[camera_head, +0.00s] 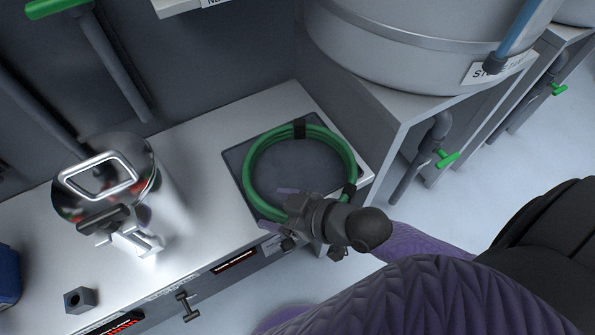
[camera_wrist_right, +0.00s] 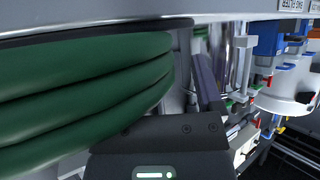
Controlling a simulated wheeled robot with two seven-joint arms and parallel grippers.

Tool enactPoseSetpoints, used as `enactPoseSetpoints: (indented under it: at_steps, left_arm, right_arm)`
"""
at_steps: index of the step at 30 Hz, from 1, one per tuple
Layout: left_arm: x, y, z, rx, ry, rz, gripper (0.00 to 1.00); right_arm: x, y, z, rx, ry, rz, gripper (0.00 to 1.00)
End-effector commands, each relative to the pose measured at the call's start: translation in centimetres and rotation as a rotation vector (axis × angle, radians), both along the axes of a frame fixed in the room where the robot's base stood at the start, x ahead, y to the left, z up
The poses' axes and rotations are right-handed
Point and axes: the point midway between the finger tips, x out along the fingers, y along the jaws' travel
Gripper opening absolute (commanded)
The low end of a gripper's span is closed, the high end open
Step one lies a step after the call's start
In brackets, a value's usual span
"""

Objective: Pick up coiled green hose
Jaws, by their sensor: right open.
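The coiled green hose (camera_head: 252,163) lies flat in a ring on a dark square mat (camera_head: 232,155) on the counter, with black bands at its top and lower right. In the right wrist view its stacked green loops (camera_wrist_right: 85,95) fill the left side, very close. My right gripper (camera_head: 288,208) is open at the coil's near edge, overlapping it in the head view. One finger shows beside the loops in the wrist view (camera_wrist_right: 207,82). I cannot tell whether the hose is between the fingers or touching them. My left gripper is not in view.
A shiny metal canister (camera_head: 170,205) with a top handle stands left of the mat on the counter (camera_head: 215,215). A small dark block (camera_head: 80,299) and a blue object (camera_head: 8,275) are farther left. A large steel vessel (camera_head: 400,60) stands behind right, with green-handled valves below.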

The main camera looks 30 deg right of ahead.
Motion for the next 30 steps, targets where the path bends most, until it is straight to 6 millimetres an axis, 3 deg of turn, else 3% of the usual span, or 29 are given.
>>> enactPoseSetpoints:
  at_steps: [6, 18, 30]
  left_arm:
    - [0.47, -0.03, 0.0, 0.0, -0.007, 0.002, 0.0]
    - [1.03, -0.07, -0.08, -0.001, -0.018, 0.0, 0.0]
    - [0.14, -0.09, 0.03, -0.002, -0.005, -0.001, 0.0]
  right_arm:
    - [0.06, 0.06, 0.05, -0.001, 0.001, 0.0, 0.81]
    - [0.04, 0.03, 0.03, -0.001, 0.001, 0.0, 0.0]
    - [0.04, 0.0, 0.02, -0.002, 0.001, 0.0, 0.0]
